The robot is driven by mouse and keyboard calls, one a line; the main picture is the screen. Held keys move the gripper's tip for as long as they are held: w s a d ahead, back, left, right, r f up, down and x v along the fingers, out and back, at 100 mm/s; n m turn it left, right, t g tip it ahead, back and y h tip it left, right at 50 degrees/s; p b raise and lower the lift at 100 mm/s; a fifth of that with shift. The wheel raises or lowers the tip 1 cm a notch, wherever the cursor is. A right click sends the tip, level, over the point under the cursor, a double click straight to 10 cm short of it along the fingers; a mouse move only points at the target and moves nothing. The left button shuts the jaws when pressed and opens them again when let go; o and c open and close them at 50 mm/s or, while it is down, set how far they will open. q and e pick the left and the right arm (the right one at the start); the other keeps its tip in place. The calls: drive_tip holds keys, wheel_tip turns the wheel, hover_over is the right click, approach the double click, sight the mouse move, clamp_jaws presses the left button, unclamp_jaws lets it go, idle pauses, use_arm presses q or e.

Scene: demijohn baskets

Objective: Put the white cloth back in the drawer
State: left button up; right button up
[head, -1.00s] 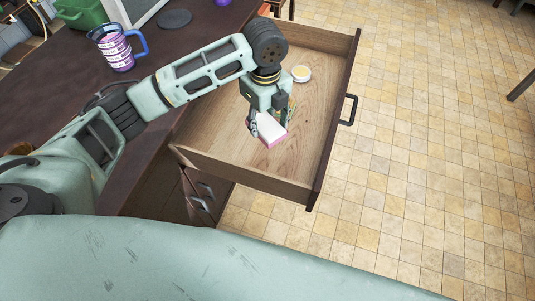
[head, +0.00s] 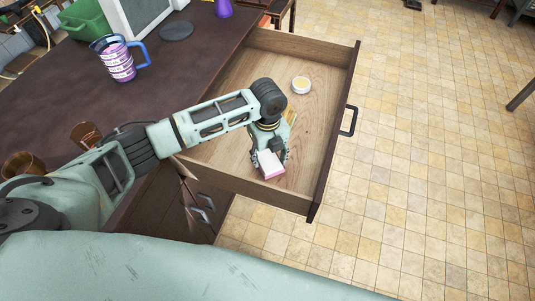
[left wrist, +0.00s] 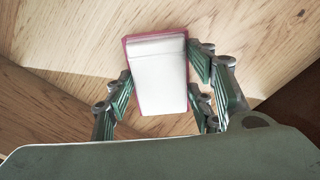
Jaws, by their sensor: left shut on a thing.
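The white cloth (head: 270,164) looks like a flat folded block with a pink edge; it also shows in the left wrist view (left wrist: 158,75). My left gripper (head: 268,158) is shut on it, one finger at each long side. The gripper points down inside the open drawer (head: 232,151), near its front-side wall closest to me. Wooden drawer floor shows around the cloth in the left wrist view. I cannot tell whether the cloth touches the floor. My right gripper is not in view.
A round white tin (head: 301,85) with a yellowish top lies in the drawer's far part. A yellowish thing (head: 291,117) is partly hidden behind my gripper. Tiled floor right of the drawer is clear.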

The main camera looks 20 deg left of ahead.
sight(267, 157)
use_arm(q)
drive_tip(key=shift+f, duration=0.2)
drive_tip(key=o, duration=1.1)
drive_tip(key=shift+o, duration=0.2)
wheel_tip(267, 157, up, 12)
drive_tip(key=shift+r, duration=0.2)
